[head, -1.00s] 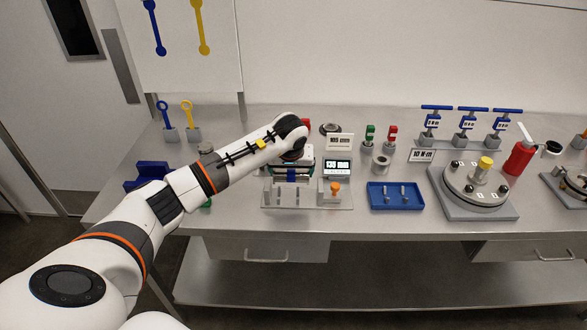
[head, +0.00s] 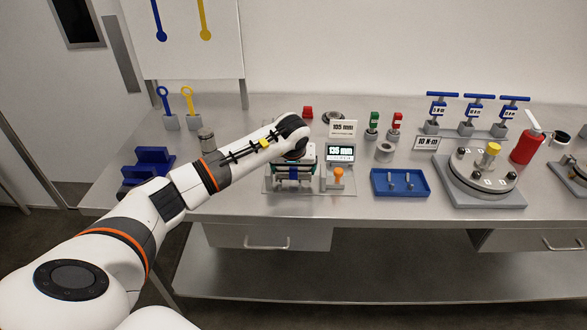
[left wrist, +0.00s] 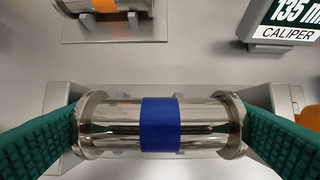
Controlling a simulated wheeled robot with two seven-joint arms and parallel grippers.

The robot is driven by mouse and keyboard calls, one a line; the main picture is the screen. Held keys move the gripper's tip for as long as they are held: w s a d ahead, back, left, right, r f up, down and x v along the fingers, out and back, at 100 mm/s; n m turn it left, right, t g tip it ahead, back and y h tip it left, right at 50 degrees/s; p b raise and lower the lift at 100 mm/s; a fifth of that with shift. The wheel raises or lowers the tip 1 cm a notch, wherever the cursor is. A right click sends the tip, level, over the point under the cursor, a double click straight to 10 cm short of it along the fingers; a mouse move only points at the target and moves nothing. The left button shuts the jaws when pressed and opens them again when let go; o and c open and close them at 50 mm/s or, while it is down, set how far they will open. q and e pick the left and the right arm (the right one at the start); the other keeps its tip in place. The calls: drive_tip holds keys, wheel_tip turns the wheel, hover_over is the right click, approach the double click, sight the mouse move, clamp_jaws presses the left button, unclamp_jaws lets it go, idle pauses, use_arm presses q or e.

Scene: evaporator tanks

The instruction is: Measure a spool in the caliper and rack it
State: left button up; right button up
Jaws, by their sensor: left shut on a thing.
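A shiny metal spool with a blue band (left wrist: 160,124) lies across the lower middle of the left wrist view. My left gripper (left wrist: 160,135) is shut on it, with a green ridged pad at each end. In the head view my left gripper (head: 293,170) is low over the caliper (head: 270,187), and the arm hides part of both. The caliper's display (head: 340,153) reads 135 mm. I cannot tell whether the spool rests in the caliper. A blue rack (head: 150,158) stands to the left. My right gripper is out of view.
A second spool with an orange band (left wrist: 104,6) lies near the top left of the wrist view. An orange knob (head: 338,173) stands beside the caliper. A blue tray (head: 400,184) and a round bolted plate (head: 480,175) are to the right. A sign (head: 343,129) stands behind.

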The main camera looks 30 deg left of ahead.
use_arm(q)
drive_tip(key=shift+s+d+f, duration=0.15)
drive_tip(key=shift+s+f, duration=0.05)
drive_tip(key=shift+f, duration=0.25)
drive_tip(key=shift+s+d+f, duration=0.15)
drive_tip(key=shift+s+f, duration=0.05)
drive_tip(key=shift+f, duration=0.2)
drive_tip(key=o, duration=0.8)
drive_tip(key=shift+o, duration=0.4)
drive_tip(key=shift+d, duration=0.1)
drive_tip(key=shift+f+g, duration=0.1)
drive_tip(key=shift+g, duration=0.2)
drive_tip(key=shift+r, duration=0.35)
drive_tip(key=b+v, duration=0.2)
drive_tip(key=v, duration=1)
drive_tip(key=shift+w+a+r+b, duration=0.25)
drive_tip(key=shift+r+b, duration=0.1)
drive_tip(key=shift+r, duration=0.15)
